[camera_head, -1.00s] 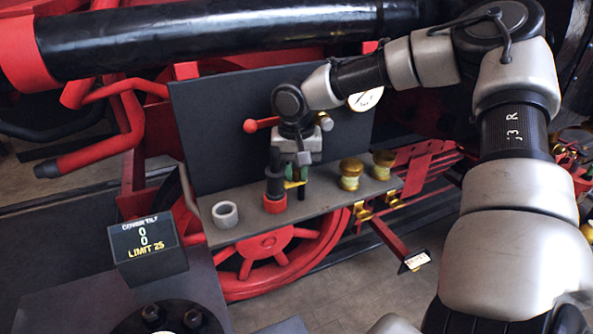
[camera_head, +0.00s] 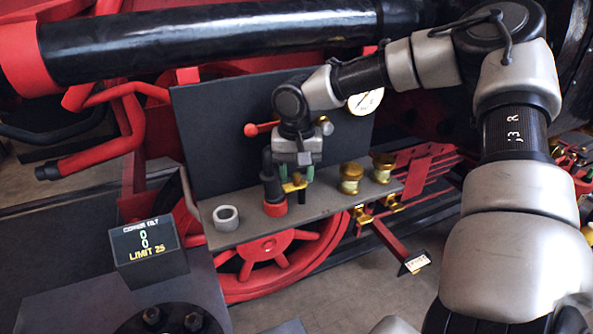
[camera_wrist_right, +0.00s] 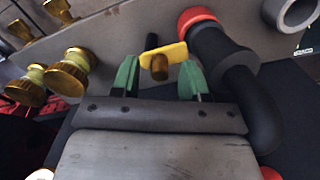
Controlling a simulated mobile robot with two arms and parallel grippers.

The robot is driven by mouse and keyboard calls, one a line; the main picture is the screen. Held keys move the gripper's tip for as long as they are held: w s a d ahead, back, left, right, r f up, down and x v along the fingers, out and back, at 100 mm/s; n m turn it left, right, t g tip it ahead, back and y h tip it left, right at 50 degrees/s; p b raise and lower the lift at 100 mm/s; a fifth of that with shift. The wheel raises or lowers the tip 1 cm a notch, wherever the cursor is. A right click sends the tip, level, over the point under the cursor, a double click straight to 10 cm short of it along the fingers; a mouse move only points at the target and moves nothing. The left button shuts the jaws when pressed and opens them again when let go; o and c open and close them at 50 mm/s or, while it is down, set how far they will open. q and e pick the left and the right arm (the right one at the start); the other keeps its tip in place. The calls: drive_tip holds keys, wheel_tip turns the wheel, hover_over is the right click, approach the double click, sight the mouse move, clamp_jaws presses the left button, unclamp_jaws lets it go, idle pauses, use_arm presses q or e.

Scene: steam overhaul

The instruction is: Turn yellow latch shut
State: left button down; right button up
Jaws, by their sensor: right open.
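The yellow latch (camera_head: 293,186) is a small flat bar beside the black elbow pipe (camera_head: 269,172) with its red collar (camera_head: 275,208), above the grey shelf. In the right wrist view the yellow latch (camera_wrist_right: 176,52) has a brass-coloured knob at its middle and a dark rod behind it. My right gripper (camera_head: 298,173) is over the latch. In the right wrist view my right gripper (camera_wrist_right: 160,74) has its green-tipped fingers apart, one on each side of the knob, with gaps visible. My left gripper is not in view.
The grey shelf (camera_head: 245,232) also carries a grey ring (camera_head: 226,217) and two brass fittings (camera_head: 351,177) (camera_head: 384,167). A dark panel (camera_head: 215,130) stands behind. A red lever (camera_head: 262,128) and a gauge (camera_head: 366,101) are close to my right wrist. A counter box (camera_head: 148,252) stands at lower left.

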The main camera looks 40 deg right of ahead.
sight(297, 173)
wheel_tip(297, 173, up, 8)
drive_tip(key=p, duration=0.5)
drive_tip(key=shift+f+p, duration=0.15)
drive_tip(key=shift+p, duration=0.25)
drive_tip(key=shift+r, duration=1.2)
drive_tip(key=shift+s, duration=0.1)
